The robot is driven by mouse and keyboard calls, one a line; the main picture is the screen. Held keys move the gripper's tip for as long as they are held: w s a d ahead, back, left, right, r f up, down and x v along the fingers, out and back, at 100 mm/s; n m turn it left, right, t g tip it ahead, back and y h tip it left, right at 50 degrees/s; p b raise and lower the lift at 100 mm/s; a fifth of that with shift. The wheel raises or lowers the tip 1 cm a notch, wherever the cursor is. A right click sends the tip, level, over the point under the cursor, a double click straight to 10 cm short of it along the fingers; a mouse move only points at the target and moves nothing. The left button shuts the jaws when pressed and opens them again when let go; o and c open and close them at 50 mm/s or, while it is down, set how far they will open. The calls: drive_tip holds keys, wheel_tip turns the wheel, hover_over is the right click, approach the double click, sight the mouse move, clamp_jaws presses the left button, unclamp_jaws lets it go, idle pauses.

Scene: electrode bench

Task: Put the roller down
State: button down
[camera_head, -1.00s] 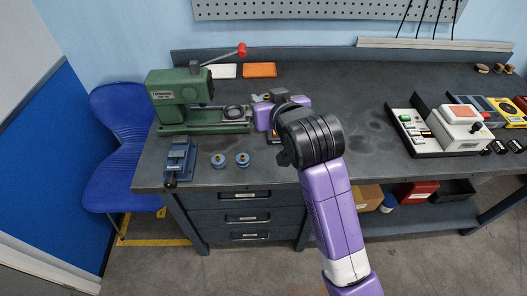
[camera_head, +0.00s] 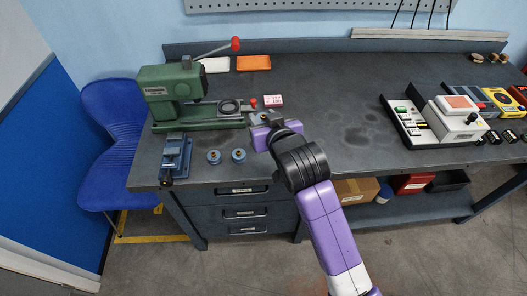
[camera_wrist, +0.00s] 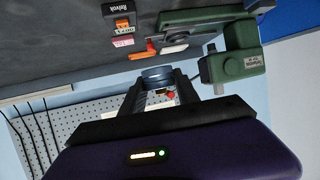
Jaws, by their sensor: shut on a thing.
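My gripper (camera_wrist: 158,88) is shut on a blue-grey round roller (camera_wrist: 157,72), seen between the fingertips in the wrist view. In the head view my gripper (camera_head: 268,130) is over the bench at the right end of the green machine, and the held roller is hidden or too small to tell. Two other blue rollers (camera_head: 214,157) (camera_head: 239,154) stand apart on the bench, left of my gripper. I cannot tell whether the held roller touches anything below it.
The green machine (camera_head: 195,113) with a red-knobbed lever stands at left. A blue vise-like fixture (camera_head: 175,155) is at the front left. A small pink-and-white box (camera_head: 273,101) lies behind my gripper. A white instrument (camera_head: 455,120) stands right. The bench middle (camera_head: 345,110) is clear.

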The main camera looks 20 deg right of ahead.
sight(264, 157)
wheel_tip(264, 157, down, 14)
drive_tip(key=shift+r+p, duration=0.1)
drive_tip(key=shift+p, duration=0.35)
drive_tip(key=shift+f, duration=0.35)
drive_tip(key=c, duration=0.9)
unclamp_jaws()
drive_tip(key=shift+r, duration=0.1)
drive_tip(key=shift+b+v, duration=0.95)
drive_tip(key=shift+v, duration=3)
drive_tip(key=shift+a, duration=0.1)
